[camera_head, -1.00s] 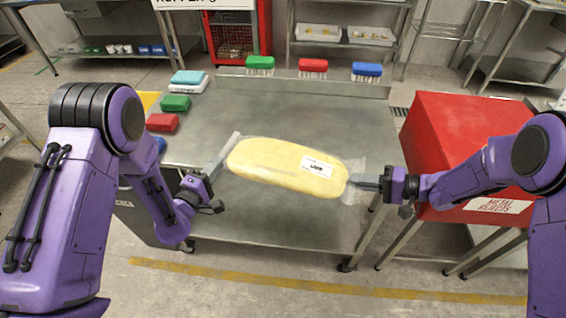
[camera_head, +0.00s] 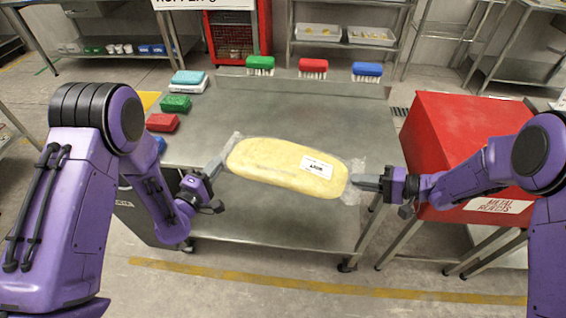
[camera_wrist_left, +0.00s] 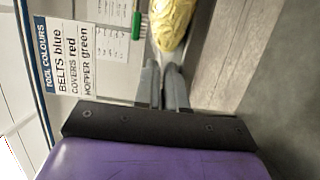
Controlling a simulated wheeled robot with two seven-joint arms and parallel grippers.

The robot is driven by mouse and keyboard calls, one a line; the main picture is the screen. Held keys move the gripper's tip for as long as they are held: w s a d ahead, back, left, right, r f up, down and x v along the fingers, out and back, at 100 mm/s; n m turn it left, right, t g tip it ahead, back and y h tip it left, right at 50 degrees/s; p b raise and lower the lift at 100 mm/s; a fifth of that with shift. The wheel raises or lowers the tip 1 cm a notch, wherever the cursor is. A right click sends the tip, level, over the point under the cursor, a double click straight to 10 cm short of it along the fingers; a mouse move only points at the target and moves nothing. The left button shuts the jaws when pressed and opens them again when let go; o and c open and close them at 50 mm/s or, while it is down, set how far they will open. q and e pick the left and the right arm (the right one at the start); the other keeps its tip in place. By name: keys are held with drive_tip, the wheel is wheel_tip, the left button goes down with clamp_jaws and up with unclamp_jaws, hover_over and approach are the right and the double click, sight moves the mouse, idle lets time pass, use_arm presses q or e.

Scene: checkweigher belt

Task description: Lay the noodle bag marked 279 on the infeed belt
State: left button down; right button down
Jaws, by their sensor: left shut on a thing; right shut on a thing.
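A yellow noodle bag (camera_head: 270,163) with clear film ends and a white label (camera_head: 317,168) is held level between my two grippers, near the table's front edge. The label's print is too small to read. My left gripper (camera_head: 217,165) is shut on the film at the bag's left end. My right gripper (camera_head: 364,182) is shut on the film at the right end. In the left wrist view the bag (camera_wrist_left: 174,22) shows beyond the left fingers (camera_wrist_left: 163,82). I cannot make out an infeed belt.
A steel table (camera_head: 310,115) lies behind the bag, its middle clear. Green (camera_head: 260,65), red (camera_head: 313,68) and blue (camera_head: 366,71) brushes stand at its back. Several coloured blocks, including a red one (camera_head: 162,122), line its left side. A red box (camera_head: 455,150) stands right.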

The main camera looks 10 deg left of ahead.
idle(0.5)
use_arm(q)
wheel_tip(320, 180, up, 5)
drive_tip(key=p, duration=0.5)
drive_tip(key=shift+r, duration=0.15)
drive_tip(key=shift+w, duration=0.1)
